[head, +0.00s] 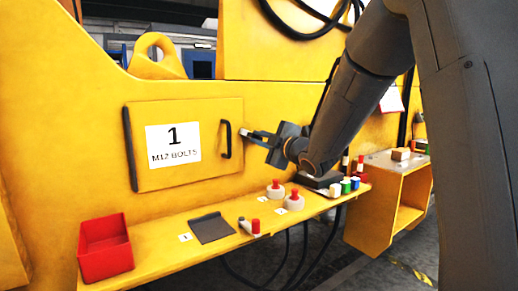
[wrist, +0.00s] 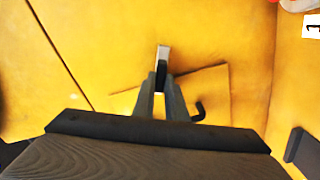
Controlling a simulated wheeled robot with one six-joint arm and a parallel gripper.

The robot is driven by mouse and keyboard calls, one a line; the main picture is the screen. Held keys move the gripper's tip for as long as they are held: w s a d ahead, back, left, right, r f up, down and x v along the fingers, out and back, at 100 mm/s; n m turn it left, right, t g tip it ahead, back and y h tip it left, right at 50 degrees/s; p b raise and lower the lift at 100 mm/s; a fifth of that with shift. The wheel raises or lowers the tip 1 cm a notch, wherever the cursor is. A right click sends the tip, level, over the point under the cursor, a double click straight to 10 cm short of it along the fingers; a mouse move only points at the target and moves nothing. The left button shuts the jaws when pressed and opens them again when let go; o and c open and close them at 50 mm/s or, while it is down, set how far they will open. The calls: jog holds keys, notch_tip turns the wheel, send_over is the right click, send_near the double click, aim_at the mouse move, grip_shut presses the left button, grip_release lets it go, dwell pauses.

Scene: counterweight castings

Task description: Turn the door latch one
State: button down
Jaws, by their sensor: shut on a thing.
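The door (head: 218,113) is a yellow panel with a white sign reading 1, M12 BOLTS, and it sits closed in the yellow body. A black bow handle (head: 226,139) is near its right edge, and a black hinge strip is on its left. The latch (head: 246,132) is a small light-grey metal piece just right of the handle, pointing roughly level toward the door. My gripper (head: 258,135) is shut on it from the right. In the wrist view my gripper (wrist: 160,85) has the latch (wrist: 163,54) between its fingertips; the black handle (wrist: 198,111) curves close by, apart from the fingers.
Below the door a yellow ledge (head: 165,247) carries a red bin (head: 105,248), a dark plate (head: 212,228), red-topped pieces (head: 294,199) and small coloured cylinders (head: 346,186). A yellow open cabinet (head: 392,205) stands at right. Black cables hang below the ledge.

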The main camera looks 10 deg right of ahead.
jog(key=n+b, duration=0.5)
jog(key=shift+f, duration=0.2)
jog(key=shift+b, duration=0.45)
jog(key=c, duration=1.8)
grip_release()
jog(key=shift+r, duration=0.1)
jog(key=v, duration=0.7)
jog(key=shift+s, duration=0.35)
jog(key=shift+s+d, duration=0.1)
jog(key=shift+d, duration=0.05)
